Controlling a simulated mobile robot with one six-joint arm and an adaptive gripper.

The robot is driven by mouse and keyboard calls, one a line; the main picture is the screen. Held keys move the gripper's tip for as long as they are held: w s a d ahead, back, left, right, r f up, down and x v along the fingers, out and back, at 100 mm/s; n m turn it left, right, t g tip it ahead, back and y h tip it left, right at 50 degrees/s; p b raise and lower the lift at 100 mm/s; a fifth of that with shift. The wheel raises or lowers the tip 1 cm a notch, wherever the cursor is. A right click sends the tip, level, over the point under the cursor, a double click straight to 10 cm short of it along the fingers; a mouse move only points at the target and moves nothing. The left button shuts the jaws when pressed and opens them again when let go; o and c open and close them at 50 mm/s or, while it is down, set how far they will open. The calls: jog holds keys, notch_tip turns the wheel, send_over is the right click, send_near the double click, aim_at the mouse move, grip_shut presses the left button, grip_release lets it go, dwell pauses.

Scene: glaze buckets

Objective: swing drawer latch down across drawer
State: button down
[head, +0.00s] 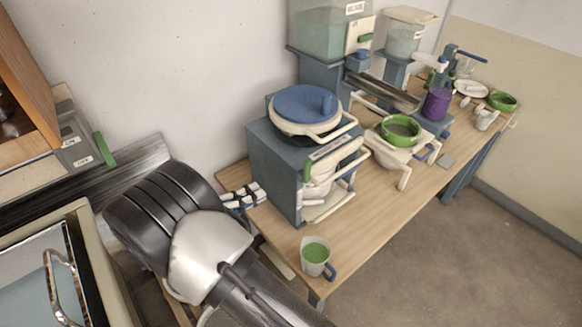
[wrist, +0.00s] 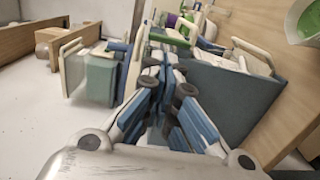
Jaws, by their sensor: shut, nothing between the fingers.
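A blue-grey box unit (head: 275,165) with a round blue lid (head: 304,108) stands on the wooden table. Its front carries cream frames and bars (head: 328,165), with a small upright green piece (head: 306,171) at the front edge. That piece may be the drawer latch; I cannot tell for sure, nor how far any drawer is out. My gripper (head: 244,197) is shut and empty, low beside the box's left side, apart from the green piece. In the wrist view my gripper (wrist: 165,72) points past the box's blue-grey side (wrist: 225,95). The latch is not clear there.
A jug of green glaze (head: 316,254) stands at the table's near corner; it also shows in the wrist view (wrist: 310,20). A green-rimmed bowl (head: 400,131) on a cream stand and a purple container (head: 436,104) stand farther right. Bare tabletop (head: 350,205) lies before the box.

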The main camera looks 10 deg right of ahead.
aim_at(307, 171)
jog(key=shift+w+a+f+t, duration=0.1)
jog(key=shift+a+f+t, duration=0.3)
jog(key=shift+a+t, duration=0.15)
jog(key=x, duration=1.4)
